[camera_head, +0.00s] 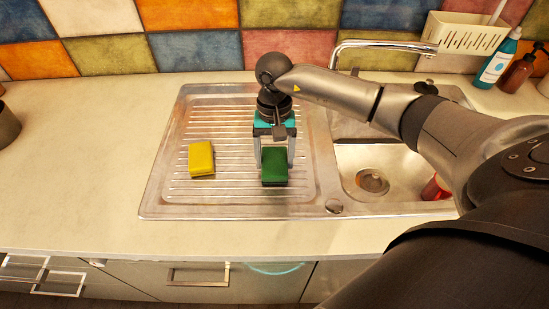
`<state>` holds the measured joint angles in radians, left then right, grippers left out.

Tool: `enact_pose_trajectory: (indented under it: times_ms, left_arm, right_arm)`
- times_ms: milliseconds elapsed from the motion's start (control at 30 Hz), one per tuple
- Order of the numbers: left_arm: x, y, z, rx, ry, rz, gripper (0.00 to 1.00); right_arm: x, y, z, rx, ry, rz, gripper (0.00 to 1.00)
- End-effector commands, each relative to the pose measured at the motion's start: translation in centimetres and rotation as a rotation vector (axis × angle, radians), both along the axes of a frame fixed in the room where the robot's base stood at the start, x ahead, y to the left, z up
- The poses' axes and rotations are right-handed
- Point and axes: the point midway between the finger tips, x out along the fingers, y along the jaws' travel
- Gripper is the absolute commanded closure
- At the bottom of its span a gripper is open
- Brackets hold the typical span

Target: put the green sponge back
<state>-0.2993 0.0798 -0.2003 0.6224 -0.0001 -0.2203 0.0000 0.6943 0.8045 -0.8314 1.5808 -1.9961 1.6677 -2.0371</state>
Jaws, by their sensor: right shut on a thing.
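The green sponge (274,168) is at the right side of the ribbed metal draining board (228,200). My right gripper (274,158) reaches down from above and is shut on the green sponge. Whether the sponge touches the board or hangs just above it, I cannot tell. The finger tips are partly hidden by the sponge. A yellow sponge (201,158) lies on the draining board to the left, apart from the gripper. My left gripper is not in view.
The sink basin (400,165) with a drain and a red item (436,187) lies to the right. A tap (385,45) arches behind it. A cream basket (465,33), a teal bottle (497,60) and a brown bottle (518,72) stand at the back right. The left counter is mostly clear.

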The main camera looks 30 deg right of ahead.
Motion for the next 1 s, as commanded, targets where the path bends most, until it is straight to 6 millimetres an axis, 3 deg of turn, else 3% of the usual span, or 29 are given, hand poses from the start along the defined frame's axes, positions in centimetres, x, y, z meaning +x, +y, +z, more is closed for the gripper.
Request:
enact_pose_trajectory:
  times_ms: [400,433,633,1000]
  left_arm:
    - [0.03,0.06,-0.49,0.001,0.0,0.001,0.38]
    - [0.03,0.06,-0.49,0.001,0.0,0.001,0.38]
    - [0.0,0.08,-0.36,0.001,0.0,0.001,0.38]
    - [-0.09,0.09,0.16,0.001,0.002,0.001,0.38]
  right_arm:
    - [0.05,-0.02,-0.94,0.0,-0.002,0.001,0.76]
    - [0.04,-0.01,-0.94,0.0,-0.002,0.001,0.23]
    - [0.04,-0.01,-0.81,0.0,-0.002,0.001,0.01]
    - [0.02,0.0,-0.36,0.0,-0.001,0.001,0.0]
